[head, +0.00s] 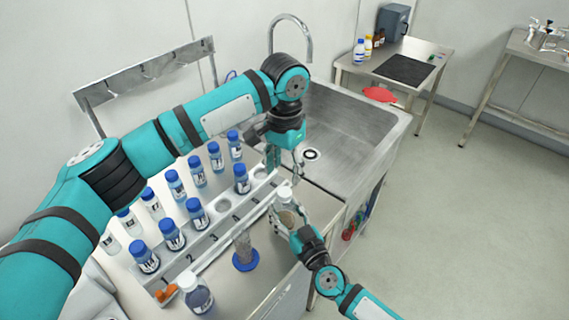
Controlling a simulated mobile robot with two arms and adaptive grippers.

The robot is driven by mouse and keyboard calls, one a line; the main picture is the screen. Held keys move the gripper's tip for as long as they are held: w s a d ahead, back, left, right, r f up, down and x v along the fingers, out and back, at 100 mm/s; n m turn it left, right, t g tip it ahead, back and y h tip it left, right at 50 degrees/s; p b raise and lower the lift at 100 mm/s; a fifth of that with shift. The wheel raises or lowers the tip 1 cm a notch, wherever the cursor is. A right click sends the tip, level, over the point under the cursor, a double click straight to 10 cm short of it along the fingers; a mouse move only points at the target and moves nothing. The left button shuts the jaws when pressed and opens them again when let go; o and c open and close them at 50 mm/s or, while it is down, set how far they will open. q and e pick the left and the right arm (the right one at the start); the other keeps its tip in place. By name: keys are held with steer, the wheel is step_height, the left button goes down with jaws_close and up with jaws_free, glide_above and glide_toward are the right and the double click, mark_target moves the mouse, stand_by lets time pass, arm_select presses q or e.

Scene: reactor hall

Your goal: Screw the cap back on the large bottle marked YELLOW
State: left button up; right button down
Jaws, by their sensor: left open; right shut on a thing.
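My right gripper (289,222) is shut on a clear bottle (286,217) with brownish contents, at the front right edge of the bench. The bottle looks roughly upright. Its top (284,193) is pale; I cannot tell whether that is a cap or a bare neck. No label marked YELLOW can be read. My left gripper (272,160) is open and points down, above and slightly left of the held bottle, apart from it. I cannot make out a cap between its fingers.
A numbered rack (210,245) with several blue-capped bottles (172,234) fills the bench. A measuring cylinder (244,250) on a blue base and orange pieces (165,293) stand near its front. A steel sink (345,130) with a tall tap (291,30) lies behind.

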mark_target(285, 192)
arm_select(q)
step_height(285, 192, down, 7)
steer(key=shift+f, duration=0.1)
stand_by(0.3)
jaws_close()
stand_by(0.4)
steer(key=shift+o, duration=0.7)
jaws_free()
step_height(285, 192, up, 12)
